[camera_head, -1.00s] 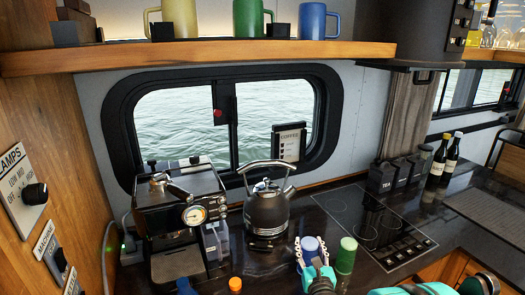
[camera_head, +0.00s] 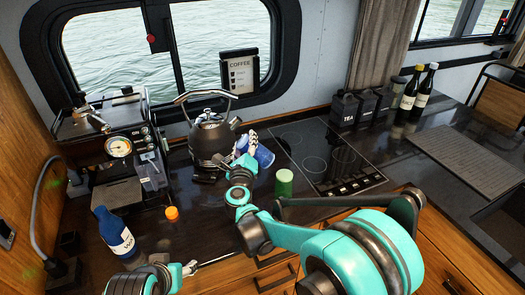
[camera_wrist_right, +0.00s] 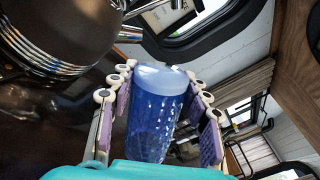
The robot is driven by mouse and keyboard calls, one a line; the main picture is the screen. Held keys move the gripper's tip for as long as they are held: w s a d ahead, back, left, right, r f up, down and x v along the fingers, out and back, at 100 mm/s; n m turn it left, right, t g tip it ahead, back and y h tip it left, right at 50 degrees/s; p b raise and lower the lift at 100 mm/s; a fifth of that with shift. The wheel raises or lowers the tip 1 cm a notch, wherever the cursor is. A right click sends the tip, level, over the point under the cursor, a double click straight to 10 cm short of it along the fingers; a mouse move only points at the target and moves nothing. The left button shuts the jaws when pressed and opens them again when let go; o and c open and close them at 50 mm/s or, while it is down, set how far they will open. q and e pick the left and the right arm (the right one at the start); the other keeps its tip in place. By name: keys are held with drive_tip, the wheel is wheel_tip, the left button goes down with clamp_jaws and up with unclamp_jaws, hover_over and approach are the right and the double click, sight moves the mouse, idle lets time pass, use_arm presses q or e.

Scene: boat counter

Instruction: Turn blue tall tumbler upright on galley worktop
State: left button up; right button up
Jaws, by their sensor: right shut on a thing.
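The blue tall tumbler (camera_head: 265,157) is held by my right gripper (camera_head: 250,149), beside the kettle and above or on the dark galley worktop (camera_head: 215,240). In the right wrist view the ribbed, see-through blue tumbler (camera_wrist_right: 158,115) lies between the two padded fingers, which press along its sides. Its paler end faces away from the palm. In the head view it looks tilted; whether it touches the worktop I cannot tell. My left gripper (camera_head: 190,268) is low at the front left, small and apart from the tumbler; its opening is unclear.
A black kettle (camera_head: 212,140) stands close behind my right gripper. A green tumbler (camera_head: 284,183) stands to the right, by the hob (camera_head: 320,155). A blue bottle (camera_head: 113,233), an orange-capped item (camera_head: 171,214) and the coffee machine (camera_head: 115,150) are at left.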

drive_tip(key=n, duration=0.3)
drive_tip(key=shift+a+r, duration=0.15)
drive_tip(key=shift+a, duration=0.1)
drive_tip(key=n+p, duration=0.1)
drive_tip(key=n, duration=0.4)
drive_tip(key=shift+d, duration=0.1)
drive_tip(key=n, duration=0.3)
drive_tip(key=n+p, duration=0.1)
drive_tip(key=n, duration=0.4)
drive_tip(key=shift+n, duration=0.9)
drive_tip(key=n, duration=0.3)
drive_tip(key=n+b, duration=0.1)
drive_tip(key=n, duration=0.5)
